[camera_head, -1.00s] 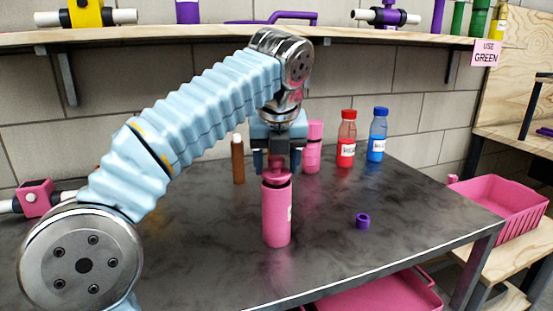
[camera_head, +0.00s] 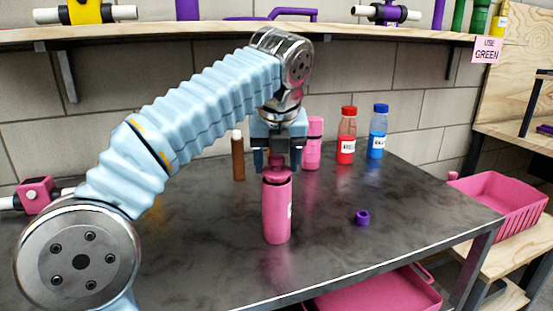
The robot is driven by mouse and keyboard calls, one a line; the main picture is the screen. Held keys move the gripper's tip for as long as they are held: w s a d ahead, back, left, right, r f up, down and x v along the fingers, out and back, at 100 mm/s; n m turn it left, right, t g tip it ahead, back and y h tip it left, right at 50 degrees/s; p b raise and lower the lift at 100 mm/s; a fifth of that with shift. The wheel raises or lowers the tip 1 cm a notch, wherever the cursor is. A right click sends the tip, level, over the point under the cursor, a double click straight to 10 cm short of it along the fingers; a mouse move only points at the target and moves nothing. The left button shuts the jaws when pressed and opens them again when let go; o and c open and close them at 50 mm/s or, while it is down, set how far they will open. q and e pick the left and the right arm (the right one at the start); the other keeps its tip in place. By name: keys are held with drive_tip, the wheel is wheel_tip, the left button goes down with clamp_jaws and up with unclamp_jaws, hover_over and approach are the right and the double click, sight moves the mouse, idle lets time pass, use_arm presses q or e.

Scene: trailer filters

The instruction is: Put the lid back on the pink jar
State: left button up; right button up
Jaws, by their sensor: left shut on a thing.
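The pink jar (camera_head: 277,215) stands upright on the dark table. Its pink lid (camera_head: 278,174) is at the jar's mouth, with a dark band showing between lid and jar. My left gripper (camera_head: 277,160) points straight down above the jar and is shut on the lid's knob. Whether the lid is fully seated I cannot tell. My right gripper is not in view.
Behind the jar stand a brown bottle (camera_head: 238,158), another pink container (camera_head: 313,150), a red bottle (camera_head: 346,140) and a blue bottle (camera_head: 377,138). A small purple ring (camera_head: 362,217) lies to the right. A pink basket (camera_head: 500,205) is at the right. The front right of the dark table (camera_head: 400,215) is clear.

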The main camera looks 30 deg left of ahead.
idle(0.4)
use_arm(q)
drive_tip(key=o, duration=1.1)
drive_tip(key=shift+o, duration=0.2)
drive_tip(key=shift+o, duration=0.8)
drive_tip(key=shift+r, duration=3.45)
drive_tip(key=shift+c, duration=0.3)
